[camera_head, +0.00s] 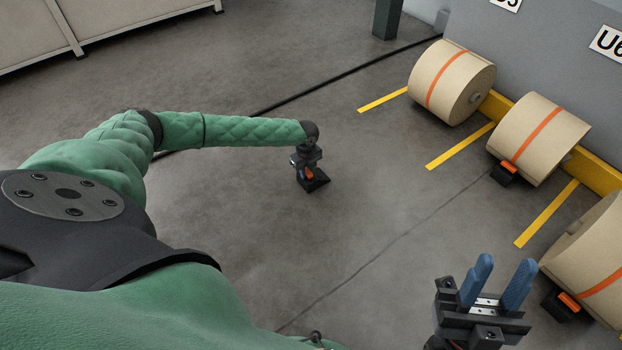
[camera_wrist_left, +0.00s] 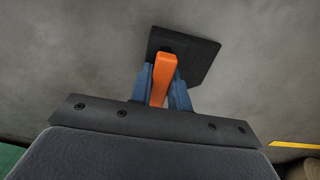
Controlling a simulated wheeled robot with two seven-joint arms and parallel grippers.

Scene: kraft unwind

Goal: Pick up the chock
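The chock (camera_head: 316,184) is a black wedge with an orange handle, below my left gripper (camera_head: 307,172) in the middle of the head view. In the left wrist view the chock's black body (camera_wrist_left: 196,56) lies beyond the fingers. My left gripper (camera_wrist_left: 162,88) has its blue fingers on both sides of the orange handle, close against it, and looks shut on it. I cannot tell whether the chock touches the floor. My right gripper (camera_head: 505,262) is open and empty at the lower right of the head view.
Large kraft rolls (camera_head: 452,82) with orange bands stand along a grey wall at the right. Other chocks sit against the middle roll (camera_head: 503,174) and nearest roll (camera_head: 561,305). A black cable (camera_head: 345,75) crosses the floor. The floor around my left gripper is clear.

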